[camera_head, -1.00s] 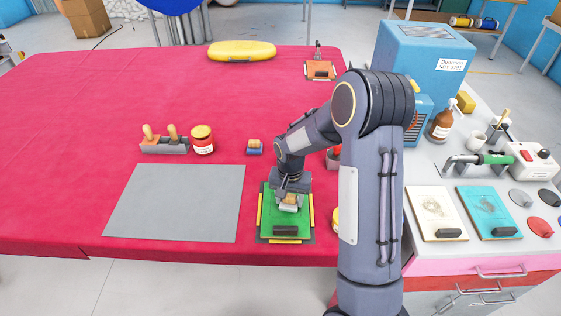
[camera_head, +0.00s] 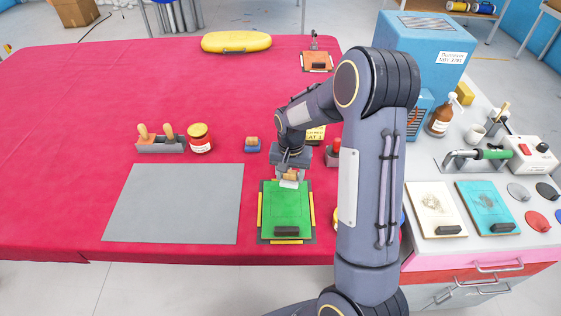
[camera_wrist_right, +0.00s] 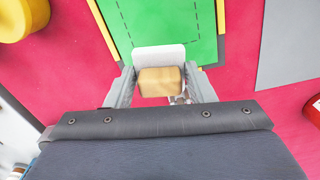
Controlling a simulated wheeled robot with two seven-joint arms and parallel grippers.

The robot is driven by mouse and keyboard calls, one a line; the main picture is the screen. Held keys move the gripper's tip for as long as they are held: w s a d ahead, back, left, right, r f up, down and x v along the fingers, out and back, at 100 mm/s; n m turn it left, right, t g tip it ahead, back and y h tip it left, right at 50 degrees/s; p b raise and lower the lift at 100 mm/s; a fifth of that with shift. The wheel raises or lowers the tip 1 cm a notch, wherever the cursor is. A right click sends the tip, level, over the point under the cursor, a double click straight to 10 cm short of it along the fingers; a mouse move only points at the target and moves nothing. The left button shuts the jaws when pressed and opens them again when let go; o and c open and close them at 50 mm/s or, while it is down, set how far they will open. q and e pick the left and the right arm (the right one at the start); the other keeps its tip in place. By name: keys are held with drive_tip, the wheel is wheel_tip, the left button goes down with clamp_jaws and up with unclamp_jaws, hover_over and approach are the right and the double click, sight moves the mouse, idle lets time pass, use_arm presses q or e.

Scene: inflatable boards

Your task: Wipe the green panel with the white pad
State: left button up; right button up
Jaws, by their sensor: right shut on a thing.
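The green panel (camera_head: 287,208) lies on a dark board with yellow side strips on the red table, with a dark block at its near edge. My right gripper (camera_head: 289,178) is over the panel's far edge, shut on the wooden handle of the white pad (camera_head: 288,184). In the right wrist view the white pad (camera_wrist_right: 159,56) overlaps the edge of the green panel (camera_wrist_right: 168,22), and the wooden handle sits between the fingers of my right gripper (camera_wrist_right: 161,84). I cannot tell whether the pad touches the panel. My left gripper is not in view.
A grey mat (camera_head: 174,204) lies left of the panel. Behind are a small blue block with a wooden handle (camera_head: 252,144), a red jar (camera_head: 200,138) and a stamp rack (camera_head: 160,145). The side bench at right holds a blue machine (camera_head: 425,60) and two panels.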

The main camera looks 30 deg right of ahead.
drive_tip(key=shift+r+p, duration=1)
drive_tip(key=shift+r, duration=0.8)
